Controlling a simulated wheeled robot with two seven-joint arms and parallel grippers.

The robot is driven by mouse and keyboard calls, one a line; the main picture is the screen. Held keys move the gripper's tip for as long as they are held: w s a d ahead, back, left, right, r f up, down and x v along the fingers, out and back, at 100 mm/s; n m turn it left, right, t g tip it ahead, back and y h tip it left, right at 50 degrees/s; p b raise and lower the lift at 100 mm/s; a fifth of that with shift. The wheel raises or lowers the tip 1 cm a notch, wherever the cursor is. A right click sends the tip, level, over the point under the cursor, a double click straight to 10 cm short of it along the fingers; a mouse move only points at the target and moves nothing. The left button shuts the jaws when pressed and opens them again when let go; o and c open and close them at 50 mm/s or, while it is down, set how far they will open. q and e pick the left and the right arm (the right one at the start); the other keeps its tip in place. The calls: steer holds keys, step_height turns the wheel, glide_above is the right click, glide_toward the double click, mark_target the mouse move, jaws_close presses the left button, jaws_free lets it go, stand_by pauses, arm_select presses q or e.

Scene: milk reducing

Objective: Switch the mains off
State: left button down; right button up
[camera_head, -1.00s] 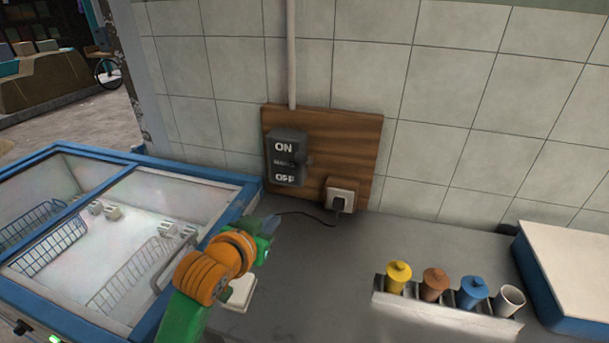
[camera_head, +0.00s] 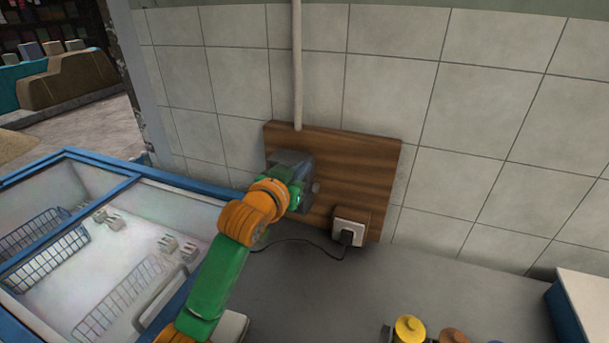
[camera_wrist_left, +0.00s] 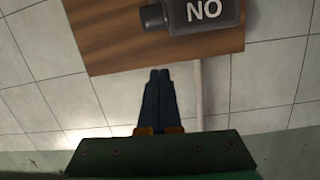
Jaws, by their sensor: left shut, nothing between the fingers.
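The dark grey mains switch box (camera_head: 305,197) is on a wooden board (camera_head: 352,170) on the tiled wall. My left arm and gripper (camera_head: 288,166) cover most of it in the head view. A small knob (camera_head: 315,187) sticks out from the box's right side. In the left wrist view the box (camera_wrist_left: 205,14) appears upside down with its ON lettering, and the knob (camera_wrist_left: 152,17) is on its left. My left gripper (camera_wrist_left: 160,74) is shut and empty, its tips near the board's edge, apart from the knob in that picture. My right gripper is not in view.
A white socket (camera_head: 349,233) with a plug and black cable sits below right of the box. A pipe (camera_head: 297,70) runs up the wall. A blue-framed freezer (camera_head: 170,185) stands at left. Yellow and brown-topped containers (camera_head: 410,329) stand front right. The counter's middle is clear.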

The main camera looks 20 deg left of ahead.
arm_select(q)
steer(key=x, duration=0.2)
steer(key=p+x, duration=0.1)
steer(key=shift+w+r, duration=0.25)
steer(key=shift+w, duration=0.1)
steer(key=f, duration=0.1)
steer(key=s+f+p, duration=0.1)
steer(key=f, duration=0.1)
steer(key=shift+a, duration=0.1)
steer(key=shift+s+a+f+p, duration=0.2)
steer(key=shift+f+p, duration=0.1)
steer(key=shift+f, duration=0.15)
steer(key=shift+d+f, duration=0.1)
